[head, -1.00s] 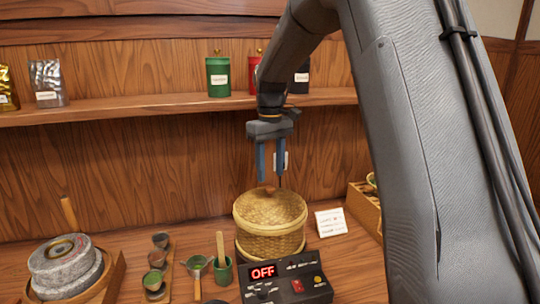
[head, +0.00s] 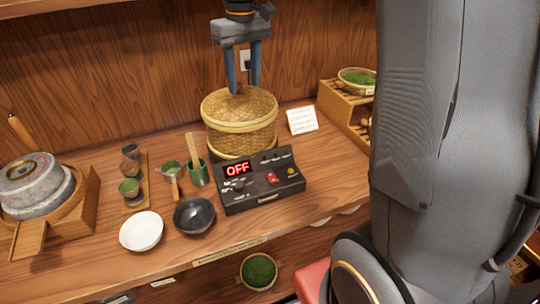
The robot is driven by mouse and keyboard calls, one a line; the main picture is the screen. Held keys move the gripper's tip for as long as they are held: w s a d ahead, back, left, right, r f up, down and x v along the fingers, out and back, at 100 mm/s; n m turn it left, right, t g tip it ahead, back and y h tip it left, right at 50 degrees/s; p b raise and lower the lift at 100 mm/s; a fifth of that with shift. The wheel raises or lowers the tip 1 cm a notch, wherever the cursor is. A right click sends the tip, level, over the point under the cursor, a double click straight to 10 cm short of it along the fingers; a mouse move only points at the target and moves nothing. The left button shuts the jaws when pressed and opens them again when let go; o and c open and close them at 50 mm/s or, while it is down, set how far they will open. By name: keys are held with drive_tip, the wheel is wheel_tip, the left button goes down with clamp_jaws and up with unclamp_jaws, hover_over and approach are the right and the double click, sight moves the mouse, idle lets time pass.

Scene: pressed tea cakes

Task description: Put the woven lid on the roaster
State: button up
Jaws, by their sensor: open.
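The woven lid (head: 246,106) is a round straw-coloured cover sitting on top of the round woven roaster basket (head: 243,144). The basket stands behind a black control box (head: 262,183) whose red display reads OFF. My gripper (head: 242,90) points down over the lid with its two blue fingers apart. The fingertips are at the top of the lid, around its middle. The lid's small knob is mostly hidden between them, and I cannot tell whether the fingers touch it.
A stone mill (head: 38,186) stands at the left. Small cups, a whisk cup (head: 197,174), a white bowl (head: 142,231) and a dark bowl (head: 194,215) stand left of the control box. A white card (head: 302,120) and a wooden rack (head: 345,115) are at the right.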

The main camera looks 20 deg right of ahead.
drive_tip(key=s+f+m, duration=0.1)
drive_tip(key=s+f, duration=0.5)
drive_tip(key=s, duration=0.3)
drive_tip(key=s+f+m+t, duration=0.1)
drive_tip(key=s+f, duration=0.6)
drive_tip(key=s, duration=0.2)
drive_tip(key=shift+s+f+m, duration=0.2)
drive_tip(key=shift+s+m, duration=0.1)
drive_tip(key=shift+m, duration=0.1)
drive_tip(key=shift+f, duration=0.1)
wheel_tip(320, 180, down, 4)
drive_tip(key=b, duration=0.4)
drive_tip(key=shift+w+f, duration=0.1)
drive_tip(key=shift+f, duration=0.1)
